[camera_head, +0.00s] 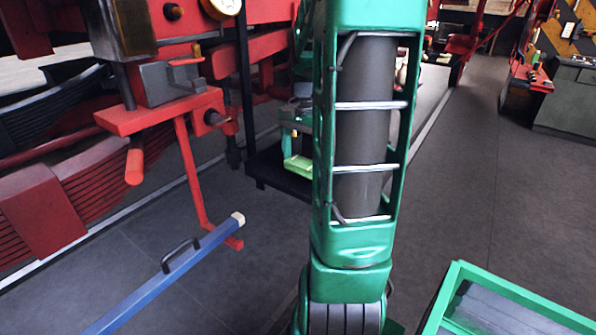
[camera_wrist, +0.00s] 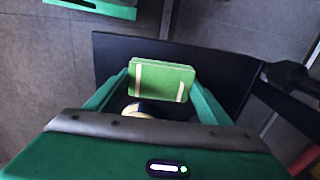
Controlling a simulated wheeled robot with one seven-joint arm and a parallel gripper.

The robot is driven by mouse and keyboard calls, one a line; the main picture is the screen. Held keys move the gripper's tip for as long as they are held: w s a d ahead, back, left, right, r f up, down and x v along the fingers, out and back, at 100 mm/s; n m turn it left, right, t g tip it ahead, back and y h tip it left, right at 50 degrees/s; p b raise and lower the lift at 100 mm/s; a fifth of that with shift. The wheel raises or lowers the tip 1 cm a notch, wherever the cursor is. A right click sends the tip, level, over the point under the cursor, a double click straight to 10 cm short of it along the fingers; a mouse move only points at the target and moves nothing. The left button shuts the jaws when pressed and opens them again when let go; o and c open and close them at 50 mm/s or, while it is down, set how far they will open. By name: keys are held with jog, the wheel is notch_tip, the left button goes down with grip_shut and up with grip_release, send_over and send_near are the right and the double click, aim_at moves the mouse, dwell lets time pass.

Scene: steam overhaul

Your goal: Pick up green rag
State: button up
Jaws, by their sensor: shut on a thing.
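The green rag (camera_wrist: 160,80) is a folded, flat rectangular bundle with two pale stripes. In the wrist view it sits between the two green fingers of my gripper (camera_wrist: 158,92), which is shut on it. In the head view the rag (camera_head: 298,168) shows as a bright green patch below my gripper (camera_head: 292,148), just left of my arm. My arm hides part of the gripper there. A dark flat platform (camera_wrist: 112,52) lies under the rag in the wrist view. I cannot tell whether the rag still touches it.
The dark platform (camera_head: 262,172) stands beside red machinery (camera_head: 160,120) on the left. A blue bar with a handle (camera_head: 165,275) reaches across the lower left. A green-rimmed tray (camera_head: 500,285) is at the lower right. The grey floor (camera_head: 460,200) on the right is clear.

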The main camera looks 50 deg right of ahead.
jog(key=s+a+r, duration=0.5)
jog(key=a+r, duration=0.2)
jog(key=a, duration=0.3)
jog(key=shift+a+r, duration=0.2)
jog(key=shift+a, duration=0.1)
jog(key=shift+o, duration=1.4)
jog(key=shift+c, duration=0.7)
jog(key=shift+s, duration=0.15)
